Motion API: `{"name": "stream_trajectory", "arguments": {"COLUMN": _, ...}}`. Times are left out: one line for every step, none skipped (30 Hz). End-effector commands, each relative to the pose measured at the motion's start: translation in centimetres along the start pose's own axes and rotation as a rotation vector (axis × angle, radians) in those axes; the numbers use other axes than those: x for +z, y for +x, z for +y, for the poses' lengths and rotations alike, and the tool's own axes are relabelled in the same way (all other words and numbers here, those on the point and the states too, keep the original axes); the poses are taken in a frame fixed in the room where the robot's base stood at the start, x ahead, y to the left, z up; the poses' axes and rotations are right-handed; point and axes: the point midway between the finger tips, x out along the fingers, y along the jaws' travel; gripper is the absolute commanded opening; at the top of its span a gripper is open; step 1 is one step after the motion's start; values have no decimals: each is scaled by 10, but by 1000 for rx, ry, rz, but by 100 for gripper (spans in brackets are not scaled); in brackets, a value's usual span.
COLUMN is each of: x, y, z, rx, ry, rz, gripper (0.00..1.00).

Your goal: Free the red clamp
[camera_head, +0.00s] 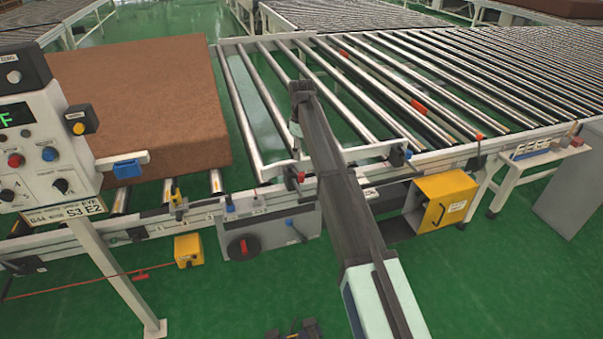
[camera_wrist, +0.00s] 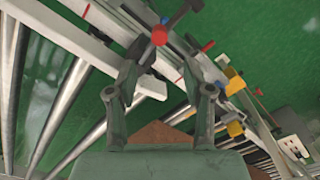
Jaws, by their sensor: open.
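The red clamp, with a round red knob (camera_wrist: 159,36) and a dark lever, shows at the top of the wrist view, beside a white frame. My gripper (camera_wrist: 163,62) is open in the wrist view, its two fingers apart. The clamp lies at or just beyond the fingertips; I cannot tell whether they touch it. In the head view a small red part of the clamp (camera_head: 301,177) shows at the front edge of the roller frame, beside my arm. My gripper is hidden or not clear there.
A brown mattress (camera_head: 140,95) lies on the left conveyor. A white control panel (camera_head: 45,150) stands at the left. A hinged roller frame (camera_head: 262,170) spans the gap. A grey box (camera_head: 270,232) and yellow box (camera_head: 445,202) sit below the rail.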

Motion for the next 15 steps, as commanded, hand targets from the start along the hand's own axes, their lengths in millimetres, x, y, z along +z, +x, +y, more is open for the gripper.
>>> {"name": "stream_trajectory", "arguments": {"x": 1, "y": 8, "z": -1, "rx": -1, "ry": 0, "rz": -1, "gripper": 52}}
{"name": "stream_trajectory", "arguments": {"x": 1, "y": 15, "z": -1, "rx": -1, "ry": 0, "rz": -1, "gripper": 52}}
{"name": "stream_trajectory", "arguments": {"x": 1, "y": 23, "z": -1, "rx": -2, "ry": 0, "rz": -2, "gripper": 52}}
{"name": "stream_trajectory", "arguments": {"x": 1, "y": 28, "z": -1, "rx": -2, "ry": 1, "rz": -1, "gripper": 52}}
{"name": "stream_trajectory", "arguments": {"x": 1, "y": 34, "z": -1, "rx": -1, "ry": 1, "rz": -1, "gripper": 52}}
{"name": "stream_trajectory", "arguments": {"x": 1, "y": 43, "z": -1, "rx": -2, "ry": 1, "rz": -1, "gripper": 52}}
{"name": "stream_trajectory", "arguments": {"x": 1, "y": 48, "z": -1, "rx": -2, "ry": 1, "rz": -1, "gripper": 52}}
{"name": "stream_trajectory", "arguments": {"x": 1, "y": 54, "z": -1, "rx": -1, "ry": 1, "rz": -1, "gripper": 52}}
{"name": "stream_trajectory", "arguments": {"x": 0, "y": 62, "z": 0, "rx": -1, "ry": 1, "rz": -1, "gripper": 52}}
{"name": "stream_trajectory", "arguments": {"x": 0, "y": 66, "z": -1, "rx": -1, "ry": 1, "rz": -1, "gripper": 52}}
{"name": "stream_trajectory", "arguments": {"x": 0, "y": 71, "z": 0, "rx": -1, "ry": 1, "rz": -1, "gripper": 52}}
{"name": "stream_trajectory", "arguments": {"x": 0, "y": 78, "z": 0, "rx": -1, "ry": 1, "rz": 0, "gripper": 52}}
{"name": "stream_trajectory", "arguments": {"x": 0, "y": 82, "z": -1, "rx": -1, "ry": 1, "rz": -1, "gripper": 52}}
{"name": "stream_trajectory", "arguments": {"x": 0, "y": 86, "z": 0, "rx": -1, "ry": 1, "rz": -1, "gripper": 52}}
{"name": "stream_trajectory", "arguments": {"x": 0, "y": 91, "z": 0, "rx": 0, "ry": 1, "rz": 0, "gripper": 52}}
